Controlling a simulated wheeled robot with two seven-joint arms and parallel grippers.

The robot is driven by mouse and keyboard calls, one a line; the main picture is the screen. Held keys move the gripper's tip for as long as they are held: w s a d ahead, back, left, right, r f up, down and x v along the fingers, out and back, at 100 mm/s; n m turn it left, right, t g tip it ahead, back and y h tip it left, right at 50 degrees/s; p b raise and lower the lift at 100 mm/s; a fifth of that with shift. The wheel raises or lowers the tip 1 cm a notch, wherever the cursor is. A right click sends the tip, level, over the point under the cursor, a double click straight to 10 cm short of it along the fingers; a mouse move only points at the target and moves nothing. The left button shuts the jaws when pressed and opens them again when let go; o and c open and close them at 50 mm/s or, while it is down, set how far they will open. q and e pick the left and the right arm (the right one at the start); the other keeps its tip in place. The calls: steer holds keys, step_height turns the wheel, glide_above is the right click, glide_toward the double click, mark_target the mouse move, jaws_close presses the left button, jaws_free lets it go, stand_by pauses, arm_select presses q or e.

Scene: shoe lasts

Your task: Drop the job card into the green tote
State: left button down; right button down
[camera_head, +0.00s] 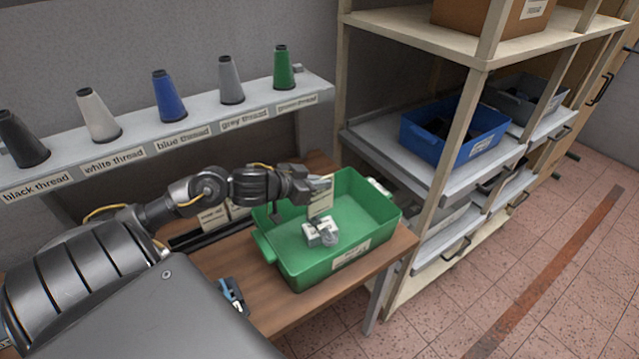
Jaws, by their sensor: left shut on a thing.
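The green tote (290,262) stands on the wooden table with its open top facing up. My left gripper (318,184) is over the tote's far part, shut on the job card (320,203). The job card is a small cream card with print on it and hangs down from the fingers above the tote's inside. Whether its lower edge touches anything in the tote is hard to tell. My right gripper is not in view.
A white and grey object (320,233) lies inside the tote. A small blue and dark tool (232,295) lies on the table (290,318) in front. A thread shelf (185,130) runs behind, and a rack with a blue bin (425,145) stands right.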

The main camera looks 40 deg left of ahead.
arm_select(q)
steer(key=c, duration=1.5)
jaws_free()
steer(key=shift+s+a+r, duration=0.15)
steer(key=shift+s+a, duration=0.05)
steer(key=shift+s, duration=0.4)
steer(key=v, duration=0.9)
steer(key=shift+s+r, duration=0.25)
steer(key=shift+r, duration=0.05)
